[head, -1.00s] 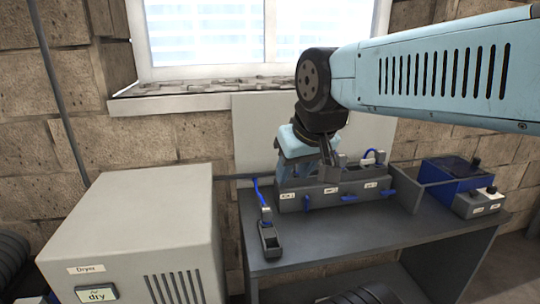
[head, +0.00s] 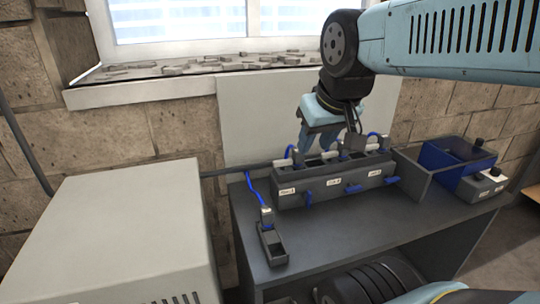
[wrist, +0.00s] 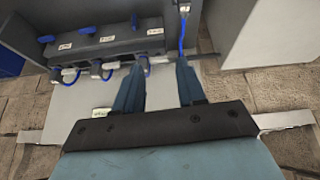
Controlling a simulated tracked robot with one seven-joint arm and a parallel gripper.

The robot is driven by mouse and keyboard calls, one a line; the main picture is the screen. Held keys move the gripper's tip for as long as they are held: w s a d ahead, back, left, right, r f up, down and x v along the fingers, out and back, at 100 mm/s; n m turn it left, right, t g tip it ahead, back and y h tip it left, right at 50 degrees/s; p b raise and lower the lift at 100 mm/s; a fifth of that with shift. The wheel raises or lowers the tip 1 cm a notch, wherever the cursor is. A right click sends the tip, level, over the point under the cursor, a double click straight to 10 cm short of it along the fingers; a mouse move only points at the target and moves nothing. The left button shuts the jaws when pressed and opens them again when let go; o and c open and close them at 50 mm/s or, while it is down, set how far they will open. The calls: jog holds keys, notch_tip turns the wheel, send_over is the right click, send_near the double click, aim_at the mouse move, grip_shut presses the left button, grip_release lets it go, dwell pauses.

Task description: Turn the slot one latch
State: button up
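The slot rack (head: 330,187) is a dark grey box on the table with several labelled bays. The slot one latch (head: 309,198), at its left front, is a small blue tab that looks upright. The middle latch (head: 353,189) and right latch (head: 391,180) lie sideways. In the wrist view, seen from the other side, the slot one latch (wrist: 134,21) is right of the others. My gripper (head: 319,147) is over or behind the rack's left half in the head view. Its fingers (wrist: 160,66) are apart with nothing between them, and seem clear of the latch.
Blue cables (head: 291,152) rise from the rack. A small holder (head: 271,244) with a cabled plug stands at the left front. A big grey dryer (head: 130,235) fills the left.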

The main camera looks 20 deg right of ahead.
jog(key=w+d+n, duration=0.1)
jog(key=w+n, duration=0.1)
jog(key=w, duration=0.1)
jog(key=n+g+h, duration=0.5)
jog(key=n, duration=1)
send_over(282, 160)
jog(key=a, duration=0.5)
notch_tip(282, 160, down, 6)
jog(key=x, duration=1.2)
jog(key=shift+s+a+f, duration=0.2)
jog(key=shift+a+f, duration=0.05)
jog(key=shift+f, duration=0.25)
jog(key=shift+y, duration=0.3)
grip_shut()
